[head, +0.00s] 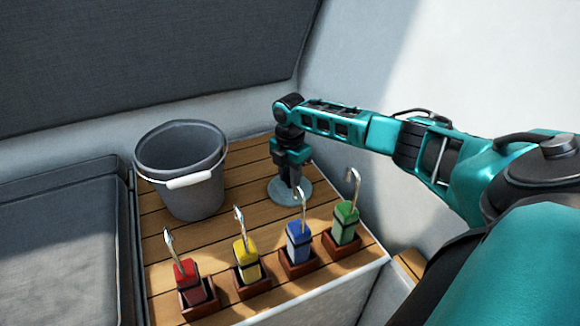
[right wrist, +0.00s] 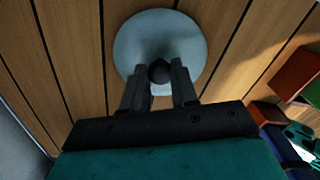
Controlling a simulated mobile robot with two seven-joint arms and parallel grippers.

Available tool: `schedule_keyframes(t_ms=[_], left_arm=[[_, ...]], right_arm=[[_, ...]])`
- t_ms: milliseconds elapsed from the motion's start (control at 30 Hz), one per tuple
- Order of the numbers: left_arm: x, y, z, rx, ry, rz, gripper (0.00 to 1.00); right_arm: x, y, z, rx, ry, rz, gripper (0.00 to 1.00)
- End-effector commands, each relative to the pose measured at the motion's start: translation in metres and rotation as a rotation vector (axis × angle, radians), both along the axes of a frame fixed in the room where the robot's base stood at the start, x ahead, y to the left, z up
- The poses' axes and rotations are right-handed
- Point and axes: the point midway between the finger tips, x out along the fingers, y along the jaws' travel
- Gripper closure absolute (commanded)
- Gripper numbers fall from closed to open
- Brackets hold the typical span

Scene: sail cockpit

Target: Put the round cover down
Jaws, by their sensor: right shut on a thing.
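The round cover (head: 278,191) is a flat pale blue-grey disc, low at the wooden bench top behind the blue and green blocks in the head view. In the right wrist view the round cover (right wrist: 133,46) has a dark round knob (right wrist: 159,71) near its middle. My right gripper (head: 295,188) points straight down over the cover. In the right wrist view my right gripper (right wrist: 158,88) has its two fingers on either side of the knob, shut on it. I cannot tell whether the cover touches the planks. My left gripper is not in view.
A grey bucket (head: 180,172) with a white handle grip stands left of the cover. Red (head: 187,272), yellow (head: 246,259), blue (head: 299,242) and green (head: 344,222) hooked blocks stand in brown holders along the front. Bare planks (head: 245,165) lie between bucket and cover.

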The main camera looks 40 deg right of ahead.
Motion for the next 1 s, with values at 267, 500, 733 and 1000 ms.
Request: schedule_keyframes(t_ms=[267, 500, 733, 1000], left_arm=[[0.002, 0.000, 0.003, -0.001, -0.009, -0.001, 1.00], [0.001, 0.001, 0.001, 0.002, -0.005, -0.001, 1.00], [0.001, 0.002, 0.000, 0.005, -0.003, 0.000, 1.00], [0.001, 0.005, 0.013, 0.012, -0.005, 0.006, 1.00]], right_arm=[[0.000, 0.000, -0.001, 0.000, -0.001, -0.001, 0.68], [0.000, 0.000, -0.001, 0.000, -0.001, -0.001, 0.46], [0.000, 0.000, 0.000, 0.000, -0.001, -0.001, 0.46], [0.001, -0.001, 0.040, -0.001, -0.005, -0.002, 0.46]])
